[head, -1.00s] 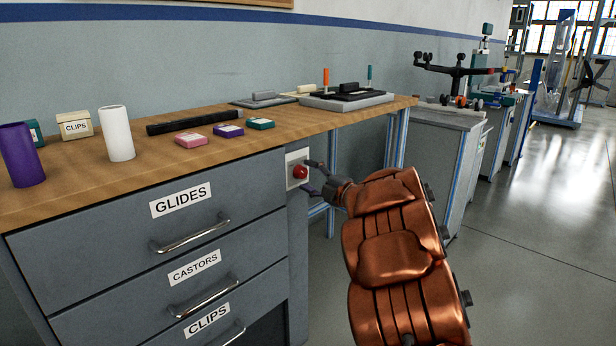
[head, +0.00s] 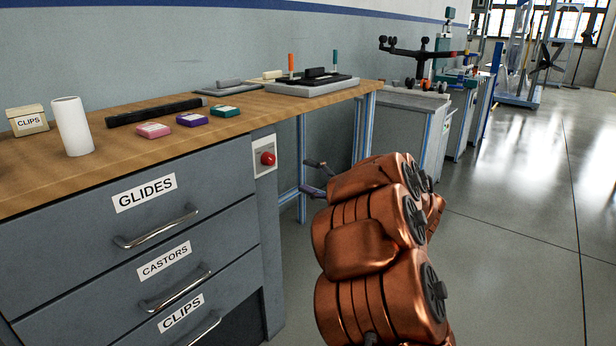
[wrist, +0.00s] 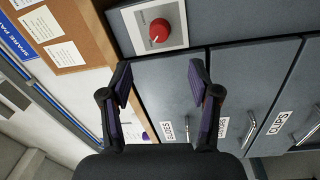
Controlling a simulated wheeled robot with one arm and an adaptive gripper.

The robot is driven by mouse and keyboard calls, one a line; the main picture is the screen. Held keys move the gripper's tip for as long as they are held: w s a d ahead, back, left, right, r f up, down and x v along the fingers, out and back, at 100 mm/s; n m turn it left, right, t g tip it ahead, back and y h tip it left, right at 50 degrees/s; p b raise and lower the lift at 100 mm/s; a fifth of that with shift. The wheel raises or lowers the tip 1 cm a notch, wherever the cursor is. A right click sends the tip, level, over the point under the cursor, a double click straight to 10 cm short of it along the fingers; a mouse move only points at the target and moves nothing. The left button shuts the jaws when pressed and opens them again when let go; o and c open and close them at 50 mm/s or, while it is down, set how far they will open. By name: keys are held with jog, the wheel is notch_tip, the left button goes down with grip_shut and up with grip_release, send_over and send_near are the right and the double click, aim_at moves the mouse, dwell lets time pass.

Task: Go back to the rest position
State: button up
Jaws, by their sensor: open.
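My gripper (head: 314,178) is open and empty in the head view, to the right of the bench's side panel. Its base is hidden behind my copper-coloured arm. In the wrist view both fingers of my gripper (wrist: 160,85) stand wide apart with nothing between them. A red knob (head: 267,158) on a pale plate is set in the panel under the bench top. The knob (wrist: 159,31) also shows in the wrist view, beyond the fingertips and apart from them.
The wooden bench top (head: 120,165) carries a white cylinder (head: 72,126), a clips box (head: 27,120) and several small boxes. Drawers with metal handles (head: 157,226) are below, all shut. A grey cabinet (head: 412,127) stands farther back. Open floor (head: 530,190) lies to the right.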

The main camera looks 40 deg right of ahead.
dwell(0.3)
notch_tip(320, 180, up, 13)
jog(key=w+d+m+g+h+p, duration=0.25)
jog(key=m+h+p, duration=0.35)
jog(key=h+p, duration=0.3)
jog(key=s+a+r+m+g+h+p, duration=0.25)
jog(key=s+r+m+g+p, duration=0.2)
jog(key=r+m+p, duration=0.35)
jog(key=s+a+r+m+g+y+p, duration=0.1)
jog(key=s+a+m+g+y+p, duration=0.1)
jog(key=s+a+g+p, duration=0.4)
jog(key=s+a+r+m+g+y+p, duration=0.1)
jog(key=s+a+g+y+p, duration=0.4)
jog(key=s+a+p, duration=0.9)
jog(key=s+a+m+g, duration=0.1)
jog(key=s+a+g, duration=0.1)
jog(key=s+a, duration=0.9)
jog(key=shift+s+r+m+p, duration=0.15)
jog(key=shift+s+m+p, duration=0.15)
jog(key=shift+s, duration=1.3)
jog(key=shift+a, duration=0.1)
